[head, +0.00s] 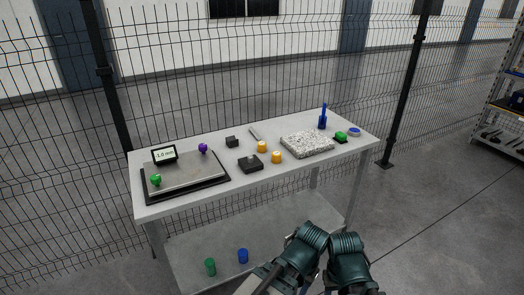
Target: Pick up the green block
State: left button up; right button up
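Three green things show in the head view. A small green piece (341,135) sits on a dark base at the right end of the table top. A round green knob-like piece (155,179) stands at the front left of the grey plate. A green cylinder (210,266) stands on the lower shelf. I cannot tell which one is the green block; the one at the right looks most block-like. My two dark teal arms show at the bottom centre, in front of the table and apart from these things. I see no fingers of either gripper.
The grey table (205,215) carries a plate (186,173) with a small display (164,155), dark blocks, yellow cylinders (277,157), a speckled slab (307,144) and a blue upright tool (323,118). A blue cylinder (243,256) stands on the shelf. Mesh fence (250,75) runs behind.

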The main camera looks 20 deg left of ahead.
aim_at(342, 138)
jog(key=i+l+u, duration=0.1)
jog(key=u, duration=0.65)
jog(key=i+l+u, duration=0.15)
jog(key=l+u, duration=0.15)
jog(key=i+l+u, duration=0.15)
jog(key=l+u, duration=0.15)
jog(key=i+l+u, duration=0.1)
jog(key=l+u, duration=0.25)
jog(key=l, duration=0.15)
jog(key=i+l+u, duration=0.15)
jog(key=l, duration=1.15)
jog(key=l+u, duration=0.2)
jog(key=l, duration=1.15)
